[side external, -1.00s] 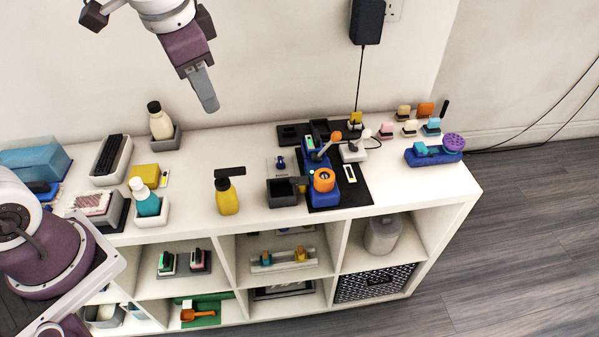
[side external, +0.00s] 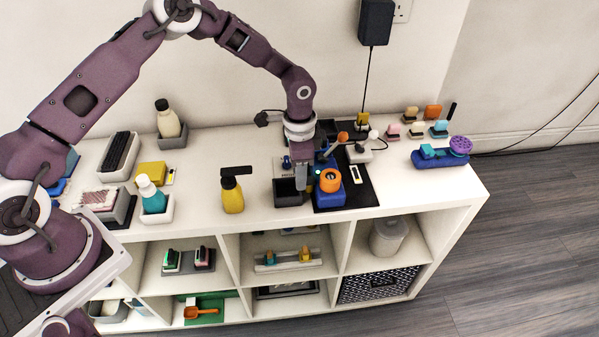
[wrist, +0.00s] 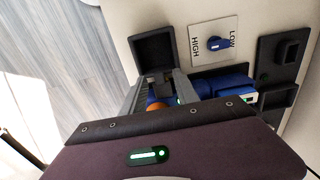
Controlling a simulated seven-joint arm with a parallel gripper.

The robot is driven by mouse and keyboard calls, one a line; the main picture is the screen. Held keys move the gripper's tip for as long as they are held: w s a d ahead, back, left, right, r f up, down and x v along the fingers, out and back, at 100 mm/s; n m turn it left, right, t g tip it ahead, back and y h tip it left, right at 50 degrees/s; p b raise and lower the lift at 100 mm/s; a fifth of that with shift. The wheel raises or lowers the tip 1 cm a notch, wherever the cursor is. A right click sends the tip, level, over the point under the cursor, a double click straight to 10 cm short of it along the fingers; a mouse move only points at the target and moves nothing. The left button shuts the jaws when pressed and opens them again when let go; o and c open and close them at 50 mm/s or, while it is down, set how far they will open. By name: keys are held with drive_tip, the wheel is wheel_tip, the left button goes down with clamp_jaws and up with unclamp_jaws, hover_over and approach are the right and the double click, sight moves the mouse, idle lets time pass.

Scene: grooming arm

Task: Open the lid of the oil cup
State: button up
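An orange round cap with a dark centre (side external: 329,180) sits on a blue block on the dark mat. It looks like the oil cup, but I cannot tell for sure. Part of the orange shows between my fingers in the wrist view (wrist: 154,106). My gripper (side external: 301,187) points down just left of the orange cap, beside a dark square box (side external: 286,194). In the wrist view, the two grey fingers of my gripper (wrist: 160,76) stand apart, and the dark box (wrist: 153,49) lies just past their tips. My gripper body hides much of the blue block. Contact cannot be told.
A HIGH/LOW dial plate (wrist: 213,42) lies near the fingers. A yellow bottle with a black top (side external: 232,192) stands to the left on the white shelf unit. A blue stand with a purple round head (side external: 440,153) is at right.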

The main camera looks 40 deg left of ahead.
clamp_jaws()
drive_tip(key=shift+w+d+r+g+y, duration=0.2)
drive_tip(key=shift+w+g+y, duration=0.1)
drive_tip(key=shift+g+y, duration=0.4)
drive_tip(key=shift+w+d+r+g+y, duration=0.15)
drive_tip(key=shift+w+g+y, duration=0.1)
drive_tip(key=shift+g+y, duration=0.4)
drive_tip(key=shift+d+r+g+y, duration=0.15)
drive_tip(key=shift+g+y, duration=0.1)
drive_tip(key=shift+y, duration=0.1)
unclamp_jaws()
drive_tip(key=shift+d+r, duration=0.1)
drive_tip(key=shift+r, duration=0.05)
